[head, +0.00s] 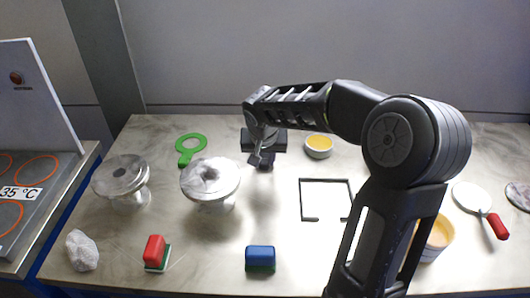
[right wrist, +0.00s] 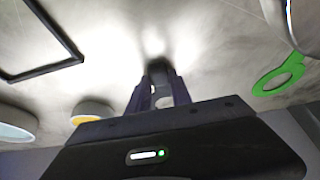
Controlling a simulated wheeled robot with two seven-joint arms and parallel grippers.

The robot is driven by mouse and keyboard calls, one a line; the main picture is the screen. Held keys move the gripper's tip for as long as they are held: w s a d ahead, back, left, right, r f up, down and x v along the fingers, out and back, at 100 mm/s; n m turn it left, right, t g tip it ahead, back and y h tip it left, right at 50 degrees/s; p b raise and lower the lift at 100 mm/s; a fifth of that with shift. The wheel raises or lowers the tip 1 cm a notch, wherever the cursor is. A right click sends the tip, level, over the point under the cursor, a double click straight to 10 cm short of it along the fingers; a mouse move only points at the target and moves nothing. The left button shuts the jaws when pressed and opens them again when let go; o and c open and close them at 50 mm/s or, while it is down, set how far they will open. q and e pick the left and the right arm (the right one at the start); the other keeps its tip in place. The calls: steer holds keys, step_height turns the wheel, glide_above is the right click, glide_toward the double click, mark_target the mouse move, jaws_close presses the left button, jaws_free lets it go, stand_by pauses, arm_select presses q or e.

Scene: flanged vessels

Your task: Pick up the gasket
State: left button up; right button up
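The gasket (head: 191,143), a flat green ring with a tab, lies on the table at the back left of centre in the head view. It also shows at the right edge of the right wrist view (right wrist: 280,75). My right gripper (head: 262,160) is above the table to the right of the gasket, apart from it. Its fingers (right wrist: 159,82) point down at the tabletop; I cannot tell whether they are apart or closed at the tips. No gasket is between them. My left gripper is not in view.
Two flanged vessels (head: 211,180) (head: 121,176) stand in front of and left of the gasket. A yellow-filled bowl (head: 319,146) and a black frame (head: 325,181) are to the right. Red (head: 154,249) and blue (head: 260,255) blocks and a white lump (head: 82,250) lie near the front.

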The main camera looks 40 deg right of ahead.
jaws_close()
steer(key=shift+r, duration=0.1)
step_height(320, 180, up, 10)
stand_by(0.7)
stand_by(0.5)
